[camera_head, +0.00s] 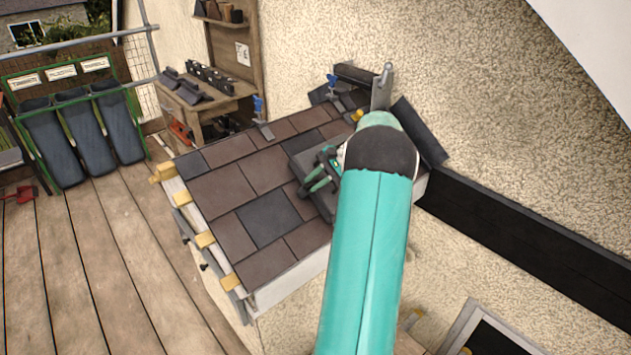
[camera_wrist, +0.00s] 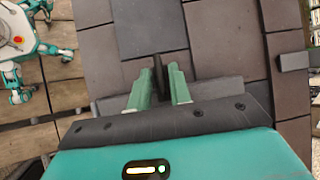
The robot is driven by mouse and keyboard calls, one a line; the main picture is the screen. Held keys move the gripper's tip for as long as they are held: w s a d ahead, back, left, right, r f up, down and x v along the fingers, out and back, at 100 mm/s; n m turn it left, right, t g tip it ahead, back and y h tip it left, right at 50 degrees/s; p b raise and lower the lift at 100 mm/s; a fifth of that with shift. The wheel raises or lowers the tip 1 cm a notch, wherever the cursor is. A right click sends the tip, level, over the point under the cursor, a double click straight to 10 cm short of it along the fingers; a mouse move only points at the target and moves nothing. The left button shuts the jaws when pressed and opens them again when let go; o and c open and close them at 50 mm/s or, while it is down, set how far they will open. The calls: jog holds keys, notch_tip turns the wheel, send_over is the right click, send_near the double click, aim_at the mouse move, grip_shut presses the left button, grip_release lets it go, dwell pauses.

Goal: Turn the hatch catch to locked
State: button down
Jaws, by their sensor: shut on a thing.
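The hatch (camera_head: 303,160) looks like a raised dark grey panel on the tiled roof, partly hidden behind my arm. My gripper (camera_head: 322,172) is down over it. In the wrist view its two green fingers (camera_wrist: 162,75) are closed around a narrow dark upright piece, which looks like the hatch catch (camera_wrist: 158,66). The catch cannot be made out in the head view. Its locked and unlocked marks are not visible, so its setting cannot be told.
Brown and grey tiles (camera_head: 222,193) surround the hatch. Blue clamps (camera_head: 258,106) stand along the roof's far edge, and yellow blocks (camera_head: 206,240) line the left edge. A workbench (camera_head: 205,105) stands behind. A rendered wall rises at the right.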

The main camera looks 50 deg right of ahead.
jog(key=c, duration=1.5)
grip_release()
jog(key=shift+w, duration=0.1)
jog(key=shift+c, duration=0.2)
jog(key=v, duration=1.4)
jog(key=shift+w, duration=0.1)
